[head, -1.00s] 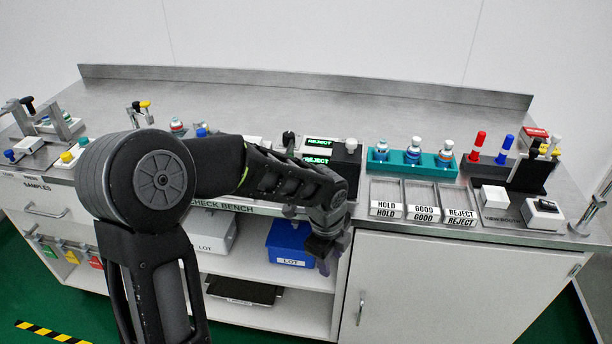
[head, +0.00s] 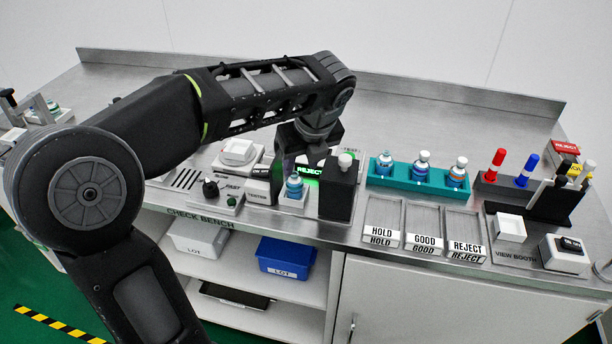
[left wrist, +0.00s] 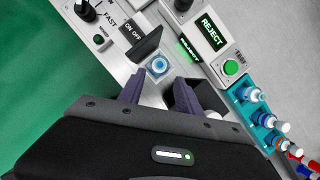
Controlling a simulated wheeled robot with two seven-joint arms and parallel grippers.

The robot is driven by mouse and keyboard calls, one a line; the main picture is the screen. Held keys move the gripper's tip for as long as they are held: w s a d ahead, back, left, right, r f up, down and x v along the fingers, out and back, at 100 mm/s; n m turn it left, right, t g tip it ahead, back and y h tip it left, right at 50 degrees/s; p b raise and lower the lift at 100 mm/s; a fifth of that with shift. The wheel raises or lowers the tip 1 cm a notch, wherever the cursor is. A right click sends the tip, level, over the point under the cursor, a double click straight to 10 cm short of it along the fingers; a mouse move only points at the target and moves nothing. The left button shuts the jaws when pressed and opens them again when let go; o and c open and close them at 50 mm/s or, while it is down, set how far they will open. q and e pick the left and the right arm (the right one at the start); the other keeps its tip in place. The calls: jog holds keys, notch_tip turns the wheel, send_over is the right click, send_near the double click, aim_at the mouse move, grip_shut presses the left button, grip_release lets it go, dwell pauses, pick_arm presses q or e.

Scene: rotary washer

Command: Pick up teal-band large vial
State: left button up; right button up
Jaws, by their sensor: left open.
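A vial with a teal-blue band and blue cap (head: 294,186) stands upright in a small pale holder on the check bench, beside the dark block. It shows from above in the left wrist view (left wrist: 158,66). My left gripper (head: 297,164) is over the bench, pointing down, just above and behind this vial. In the left wrist view its two fingers (left wrist: 157,92) are apart, with the vial's cap beyond and between their tips. Nothing is held. My right gripper is not in view.
A teal rack (head: 405,181) with three capped vials stands to the right. Hold, good and reject trays (head: 424,218) lie in front of it. A dark block (head: 338,190) and a lit REJECT display (head: 309,171) are close beside the gripper. Knobs and switches lie left.

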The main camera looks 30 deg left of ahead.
aim_at(296, 180)
pick_arm(q)
jog(key=shift+x, duration=1.2)
jog(key=shift+s+f, duration=0.1)
jog(key=x, duration=0.5)
jog(key=shift+f, duration=0.1)
jog(key=shift+c, duration=0.3)
grip_shut()
